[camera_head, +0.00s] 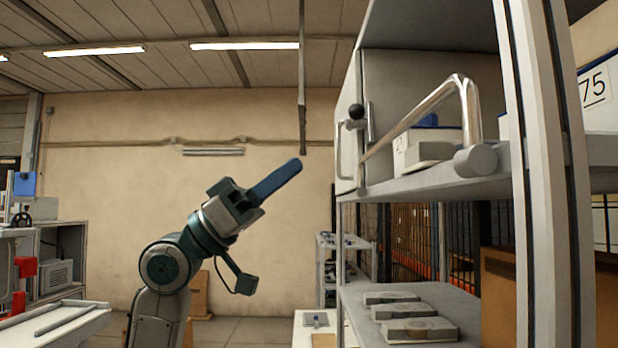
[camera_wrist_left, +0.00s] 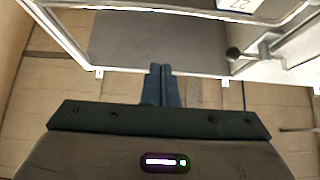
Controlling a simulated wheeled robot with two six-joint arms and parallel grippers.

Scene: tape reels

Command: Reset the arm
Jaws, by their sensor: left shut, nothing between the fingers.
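My left gripper (camera_head: 277,179) is raised in the middle of the head view. Its blue fingers point up and to the right, toward the metal rack, and sit together with nothing between them. In the left wrist view the closed fingers (camera_wrist_left: 162,84) point at a grey panel edge of the rack, apart from it as far as I can tell. My right gripper is not in view.
A tall metal rack (camera_head: 430,188) with a chrome rail (camera_head: 410,125) stands at the right. Several flat grey pieces (camera_head: 412,312) lie on its lower shelf. A white workbench (camera_head: 60,322) with red parts stands at the left. The air between is clear.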

